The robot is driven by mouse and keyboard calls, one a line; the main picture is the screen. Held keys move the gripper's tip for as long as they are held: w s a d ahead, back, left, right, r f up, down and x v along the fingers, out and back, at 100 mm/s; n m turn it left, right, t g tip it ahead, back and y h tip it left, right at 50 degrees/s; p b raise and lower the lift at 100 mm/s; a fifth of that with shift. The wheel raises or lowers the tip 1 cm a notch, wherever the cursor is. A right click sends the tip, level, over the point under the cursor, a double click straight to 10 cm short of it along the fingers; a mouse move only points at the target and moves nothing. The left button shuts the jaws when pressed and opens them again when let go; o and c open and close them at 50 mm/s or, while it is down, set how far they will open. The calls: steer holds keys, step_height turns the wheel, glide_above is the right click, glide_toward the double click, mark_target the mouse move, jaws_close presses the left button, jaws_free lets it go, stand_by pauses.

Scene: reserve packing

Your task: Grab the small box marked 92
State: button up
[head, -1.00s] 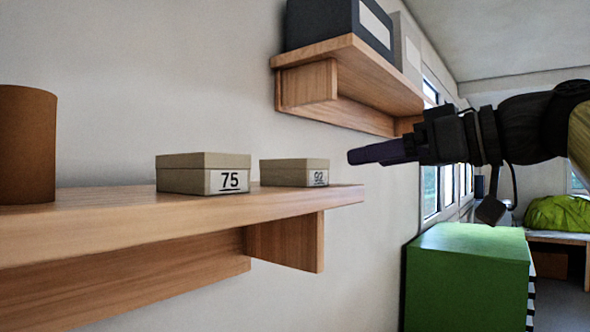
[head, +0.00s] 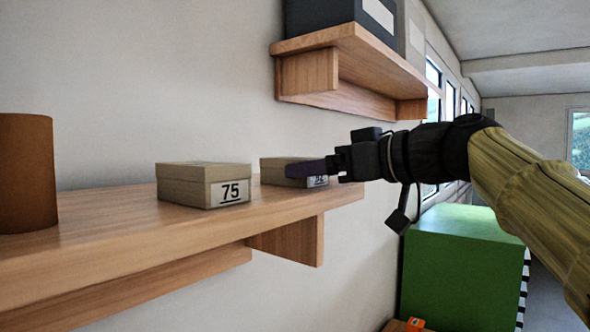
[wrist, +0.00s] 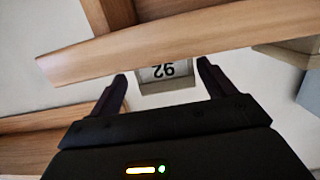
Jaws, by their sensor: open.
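The small beige box marked 92 (head: 271,173) stands on the wooden shelf near its right end. Its label is partly covered by my gripper (head: 306,169) in the head view. In the wrist view the label of box 92 (wrist: 168,72) appears upside down, between the two fingertips of my gripper (wrist: 162,69). The fingers are apart, one at each side of the label. I cannot tell how far they reach along the box. A similar beige box marked 75 (head: 205,184) stands to its left on the same shelf.
The lower wooden shelf (head: 120,240) has a brown cylinder (head: 27,175) at its left. An upper shelf (head: 350,60) with a dark box (head: 335,22) hangs above. A green cabinet (head: 465,265) stands below at the right.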

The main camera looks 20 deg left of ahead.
mark_target(272, 169)
steer(key=p+x, duration=0.2)
steer(key=x, duration=0.1)
steer(key=p+x, duration=0.1)
steer(key=shift+s+a+r+p, duration=0.3)
steer(key=shift+a+r+p, duration=0.05)
steer(key=shift+w+a+f, duration=0.25)
steer(key=shift+a+f, duration=0.05)
steer(key=c, duration=1.1)
